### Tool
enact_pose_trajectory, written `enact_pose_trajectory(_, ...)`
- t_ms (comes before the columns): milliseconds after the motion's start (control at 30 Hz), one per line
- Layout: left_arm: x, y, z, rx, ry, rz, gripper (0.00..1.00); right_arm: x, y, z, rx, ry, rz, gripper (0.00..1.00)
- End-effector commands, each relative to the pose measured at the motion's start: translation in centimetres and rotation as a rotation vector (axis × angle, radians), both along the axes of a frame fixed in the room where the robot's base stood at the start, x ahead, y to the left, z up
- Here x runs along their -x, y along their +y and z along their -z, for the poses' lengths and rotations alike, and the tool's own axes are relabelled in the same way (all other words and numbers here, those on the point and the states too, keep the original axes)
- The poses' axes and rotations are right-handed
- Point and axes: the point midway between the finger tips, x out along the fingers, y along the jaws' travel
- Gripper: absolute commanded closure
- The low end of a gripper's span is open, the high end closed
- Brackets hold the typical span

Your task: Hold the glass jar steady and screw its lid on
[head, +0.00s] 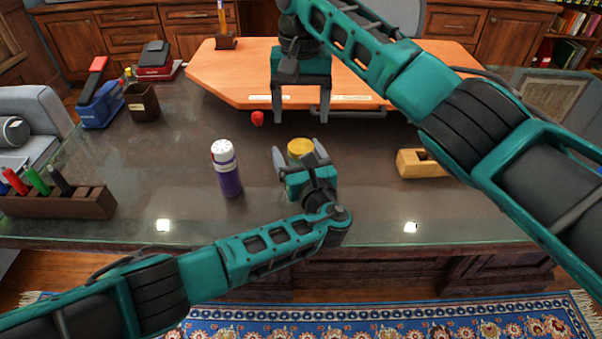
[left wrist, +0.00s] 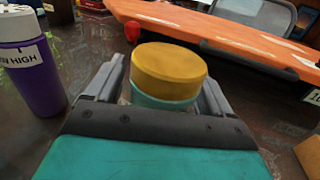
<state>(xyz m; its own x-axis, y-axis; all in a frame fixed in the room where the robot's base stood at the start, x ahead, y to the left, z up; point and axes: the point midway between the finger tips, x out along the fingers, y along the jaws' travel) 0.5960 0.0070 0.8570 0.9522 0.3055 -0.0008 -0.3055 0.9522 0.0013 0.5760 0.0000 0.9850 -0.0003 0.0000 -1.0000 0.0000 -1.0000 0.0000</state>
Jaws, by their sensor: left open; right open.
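The round yellow lid (head: 299,147) sits on top of the jar, and it also shows large in the left wrist view (left wrist: 168,68). A teal band of the jar (left wrist: 160,101) shows just under the lid; the rest of the jar is mostly hidden by my left gripper. My left gripper (head: 299,152) is open, with one finger on each side of the jar; I cannot tell whether they touch it. My right gripper (head: 300,117) is open and empty, pointing down beyond the jar. Whether the lid is threaded tight cannot be seen.
A purple bottle with a white top (head: 229,175) stands left of the jar. A wooden block (head: 420,163) lies to the right. A small red object (head: 257,118) is behind the jar, near the raised orange board (head: 225,75). A marker rack (head: 60,203) is at far left.

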Motion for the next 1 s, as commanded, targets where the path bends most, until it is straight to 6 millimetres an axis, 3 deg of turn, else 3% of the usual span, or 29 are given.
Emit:
enact_pose_trajectory(300,-0.19,0.03,-0.03,0.001,0.0,0.0,0.18,0.0,0.0,0.0,0.0,0.0,0.0,0.24)
enact_pose_trajectory(1000,-0.15,0.03,-0.01,0.0,0.0,0.0,0.85,0.0,0.0,0.0,0.0,0.0,0.0,0.24)
